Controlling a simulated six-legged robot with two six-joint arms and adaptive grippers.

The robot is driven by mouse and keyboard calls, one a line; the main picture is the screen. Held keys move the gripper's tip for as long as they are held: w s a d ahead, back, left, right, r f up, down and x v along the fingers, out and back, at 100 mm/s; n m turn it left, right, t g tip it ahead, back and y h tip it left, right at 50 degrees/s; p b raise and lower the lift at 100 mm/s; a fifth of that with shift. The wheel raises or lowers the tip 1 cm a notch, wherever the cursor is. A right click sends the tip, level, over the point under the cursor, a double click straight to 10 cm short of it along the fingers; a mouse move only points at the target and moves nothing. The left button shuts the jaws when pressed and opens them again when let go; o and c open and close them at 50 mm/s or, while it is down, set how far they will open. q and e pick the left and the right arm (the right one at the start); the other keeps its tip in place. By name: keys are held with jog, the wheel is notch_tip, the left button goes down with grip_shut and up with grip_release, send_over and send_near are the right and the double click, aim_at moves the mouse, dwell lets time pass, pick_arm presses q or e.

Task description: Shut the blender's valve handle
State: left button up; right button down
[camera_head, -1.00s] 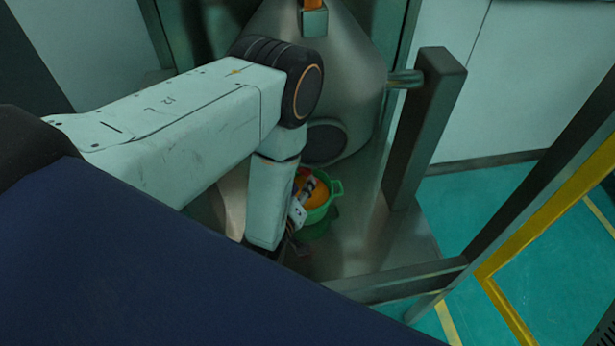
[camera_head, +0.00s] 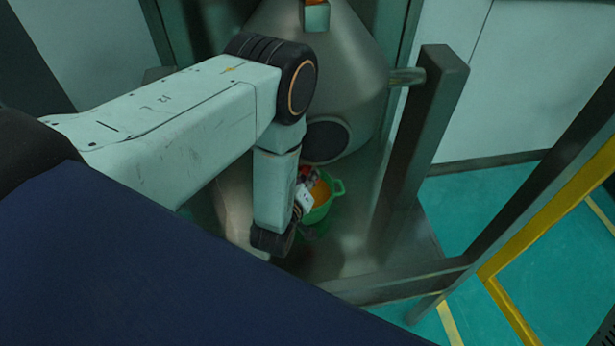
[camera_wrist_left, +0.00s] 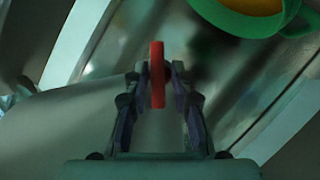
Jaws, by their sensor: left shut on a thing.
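The valve handle (camera_wrist_left: 157,75) is a narrow red bar in the left wrist view. It stands between the two dark fingers of my left gripper (camera_wrist_left: 156,88), which are shut on it. In the head view my left arm reaches down in front of the blender (camera_head: 355,75), a large grey metal vessel with tapering sides and a dark round port. There the arm and wrist hide most of the handle and the fingers. The valve body cannot be made out. My right gripper is not in view.
A green bucket (camera_head: 322,212) with orange contents stands close beside my left wrist; its rim also shows in the left wrist view (camera_wrist_left: 235,22). A thick metal post (camera_head: 425,125) and a low rail (camera_head: 400,284) bound the platform on the right. Open teal floor lies beyond.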

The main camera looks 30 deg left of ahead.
pick_arm(q)
jog(key=shift+w+d+r, duration=0.1)
grip_shut()
jog(key=shift+f+n+t+b, duration=0.15)
jog(key=shift+n+t+b, duration=1.3)
jog(key=shift+n, duration=0.6)
jog(key=shift+f+n+t+b, duration=0.15)
jog(key=shift+n+t+b, duration=1.3)
jog(key=shift+n, duration=0.6)
jog(key=shift+w+r, duration=0.1)
jog(key=o, duration=0.6)
grip_release()
